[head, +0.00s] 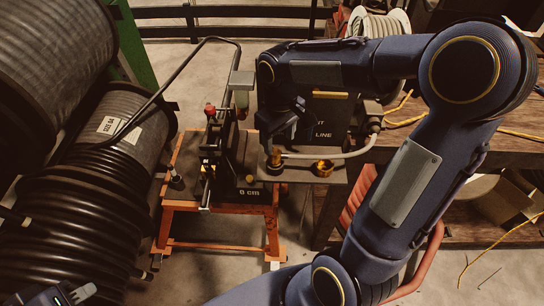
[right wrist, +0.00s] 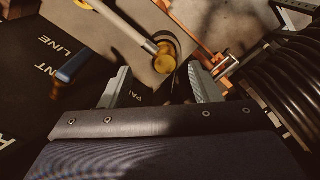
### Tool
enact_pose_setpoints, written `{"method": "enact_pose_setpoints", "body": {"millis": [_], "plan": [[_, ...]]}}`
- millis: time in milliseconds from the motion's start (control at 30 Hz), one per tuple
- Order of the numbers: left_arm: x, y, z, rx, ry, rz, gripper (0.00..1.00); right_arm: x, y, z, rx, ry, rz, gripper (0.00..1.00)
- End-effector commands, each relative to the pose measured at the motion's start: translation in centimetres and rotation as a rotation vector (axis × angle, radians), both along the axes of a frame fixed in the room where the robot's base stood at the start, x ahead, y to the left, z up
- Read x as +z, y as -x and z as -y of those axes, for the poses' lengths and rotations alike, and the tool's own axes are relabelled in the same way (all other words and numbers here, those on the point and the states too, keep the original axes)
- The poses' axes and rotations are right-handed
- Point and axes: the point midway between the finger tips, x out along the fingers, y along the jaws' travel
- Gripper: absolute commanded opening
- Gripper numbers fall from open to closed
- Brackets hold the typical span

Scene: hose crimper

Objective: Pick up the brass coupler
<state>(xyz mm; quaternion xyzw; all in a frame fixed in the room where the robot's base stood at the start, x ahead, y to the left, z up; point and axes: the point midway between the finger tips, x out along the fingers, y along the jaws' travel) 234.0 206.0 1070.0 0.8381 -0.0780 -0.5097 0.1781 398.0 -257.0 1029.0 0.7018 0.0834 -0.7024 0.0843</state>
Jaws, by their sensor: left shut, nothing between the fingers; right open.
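My right gripper (head: 273,143) is over the coupler and points down. Its fingers are open in the right wrist view (right wrist: 160,86), with nothing between them. My left gripper (head: 78,294) is shut and empty at the bottom left, far from the coupler.
A second brass piece (head: 323,168) sits on the plate to the right. The pale hose (head: 335,153) runs right from the coupler. A red-knobbed lever (head: 210,110) stands left of my right gripper. Large black hose reels (head: 85,210) fill the left side. A wooden bench (head: 490,150) stands right.

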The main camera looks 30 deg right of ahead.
Motion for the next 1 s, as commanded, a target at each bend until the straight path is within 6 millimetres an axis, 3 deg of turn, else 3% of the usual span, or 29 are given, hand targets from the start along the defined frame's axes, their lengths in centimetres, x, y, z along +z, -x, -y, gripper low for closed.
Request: {"method": "enact_pose_setpoints", "body": {"millis": [400,700,1000], "plan": [[0.9,0.0,0.0,0.0,0.0,0.0,0.0,-5.4,-0.5,-0.7,-0.001,-0.001,-0.002,0.57],[0.9,0.0,0.0,0.0,0.0,0.0,0.0,-5.9,-0.5,-0.7,-0.003,-0.001,0.001,0.57],[0.9,0.0,0.0,0.0,0.0,0.0,0.0,-5.9,-0.5,-0.7,-0.002,-0.001,0.001,0.17]]}}
